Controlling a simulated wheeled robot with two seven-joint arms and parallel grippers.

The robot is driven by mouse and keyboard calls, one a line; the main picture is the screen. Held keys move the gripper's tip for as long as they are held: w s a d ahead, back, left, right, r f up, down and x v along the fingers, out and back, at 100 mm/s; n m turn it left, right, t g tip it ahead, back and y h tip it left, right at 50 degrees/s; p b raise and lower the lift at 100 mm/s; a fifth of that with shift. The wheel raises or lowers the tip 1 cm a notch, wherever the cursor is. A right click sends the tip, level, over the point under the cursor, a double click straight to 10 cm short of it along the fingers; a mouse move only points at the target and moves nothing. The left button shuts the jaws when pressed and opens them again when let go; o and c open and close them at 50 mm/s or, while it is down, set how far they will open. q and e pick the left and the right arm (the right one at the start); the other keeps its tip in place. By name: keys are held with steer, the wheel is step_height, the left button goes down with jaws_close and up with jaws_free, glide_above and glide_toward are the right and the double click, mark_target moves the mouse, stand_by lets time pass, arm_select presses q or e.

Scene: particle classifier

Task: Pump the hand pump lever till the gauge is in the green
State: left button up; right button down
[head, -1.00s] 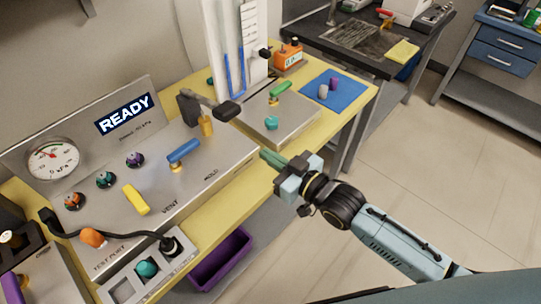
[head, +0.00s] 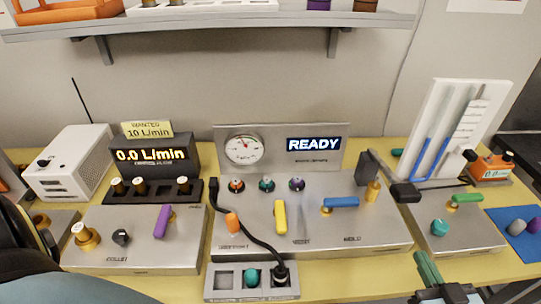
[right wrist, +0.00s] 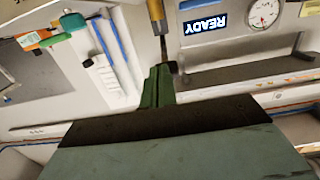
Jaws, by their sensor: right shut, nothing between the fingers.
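The hand pump's dark lever, with its black handle (head: 405,192), reaches right and forward from an upright dark bracket (head: 367,166) at the right end of the metal panel. A brass cylinder (head: 373,190) stands beside it. The round white gauge (head: 243,149) is on the panel's upright back; its needle is too small to read surely. My right gripper (head: 428,268) is shut and empty, in front of and below the lever handle, apart from it. In the right wrist view its green fingers (right wrist: 158,86) are together. My left gripper is out of view.
The back panel shows READY (head: 314,144). Blue (head: 341,202) and yellow (head: 280,217) handles sit left of the lever. Right of it are a plate with a teal knob (head: 440,228) and a white tube board (head: 480,115). A black cable (head: 245,232) crosses the panel.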

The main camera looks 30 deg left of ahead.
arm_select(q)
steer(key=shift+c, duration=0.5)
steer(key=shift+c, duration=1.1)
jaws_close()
arm_select(e)
steer(key=s+d+f+m+g+h, duration=0.1)
steer(key=s+d+f+g+h, duration=0.2)
steer(key=f, duration=0.7)
steer(key=s+d+f+m+h, duration=0.1)
steer(key=s+d+f+h, duration=0.1)
steer(key=d+f, duration=0.5)
steer(key=s+d+f+m+g+h, duration=0.1)
steer(key=s+d+f+g+h, duration=0.15)
steer(key=f, duration=0.95)
steer(key=s+d+f+g+h, duration=0.1)
steer(key=s+f+g, duration=0.1)
steer(key=s+f, duration=0.4)
steer(key=s+d+f+m+g, duration=0.1)
steer(key=s+f+g, duration=0.2)
steer(key=s, duration=1.3)
steer(key=s+d+f+g+h, duration=0.1)
steer(key=s+d+f+g, duration=0.1)
steer(key=s+f, duration=0.6)
steer(key=s, duration=0.4)
steer(key=shift+f+m+h, duration=0.35)
steer(key=shift+m, duration=0.05)
steer(key=shift+g, duration=0.25)
